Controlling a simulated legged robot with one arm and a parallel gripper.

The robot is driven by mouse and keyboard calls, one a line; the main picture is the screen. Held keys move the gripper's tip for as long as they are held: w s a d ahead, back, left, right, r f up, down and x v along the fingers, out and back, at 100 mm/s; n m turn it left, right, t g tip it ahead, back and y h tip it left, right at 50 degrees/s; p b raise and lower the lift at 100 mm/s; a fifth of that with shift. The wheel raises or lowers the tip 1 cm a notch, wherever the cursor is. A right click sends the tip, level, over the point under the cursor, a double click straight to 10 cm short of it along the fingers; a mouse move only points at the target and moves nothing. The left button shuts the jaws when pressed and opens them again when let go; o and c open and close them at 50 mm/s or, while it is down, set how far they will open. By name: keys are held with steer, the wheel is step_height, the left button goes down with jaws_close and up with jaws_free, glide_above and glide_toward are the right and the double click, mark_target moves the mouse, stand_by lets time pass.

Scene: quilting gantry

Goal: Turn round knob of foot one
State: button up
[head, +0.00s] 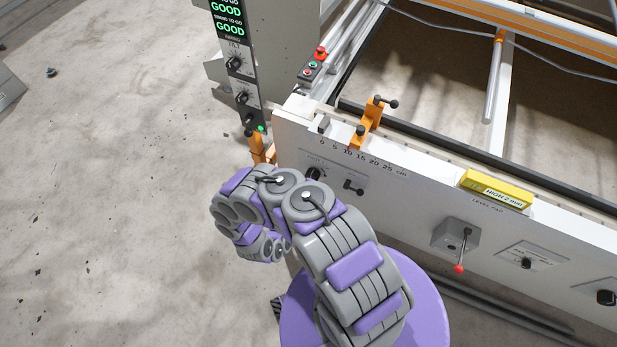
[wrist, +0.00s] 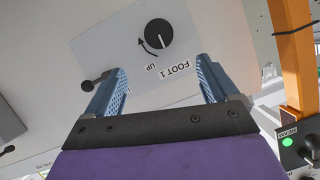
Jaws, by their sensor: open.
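The round knob of foot one (wrist: 159,33) is black with a white pointer line, on a light plate (wrist: 120,50) marked "FOOT 1" and "UP" with a curved arrow. In the wrist view the plate's text is upside down. My gripper (wrist: 160,72) is open, its two blue fingers apart, with the knob beyond and between the fingertips. The fingers do not appear to touch the knob. In the head view the knob (head: 314,173) shows at the machine's left front corner, just above my arm. My gripper is hidden behind my arm there.
A black lever (head: 353,187) sits beside the knob on the same panel; it shows near the left finger in the wrist view (wrist: 95,82). An orange bracket (wrist: 290,50) stands at the right. An orange clamp (head: 368,120) sits on the rail above. Open floor lies left.

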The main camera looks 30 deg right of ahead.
mark_target(310, 178)
steer(key=b+x, duration=0.6)
steer(key=x, duration=0.9)
steer(key=shift+d+f, duration=0.15)
steer(key=shift+f, duration=0.1)
steer(key=shift+w+d+f, duration=0.2)
steer(key=shift+w+d, duration=0.25)
steer(key=shift+d, duration=0.05)
steer(key=c, duration=1)
steer(key=shift+a+r, duration=0.1)
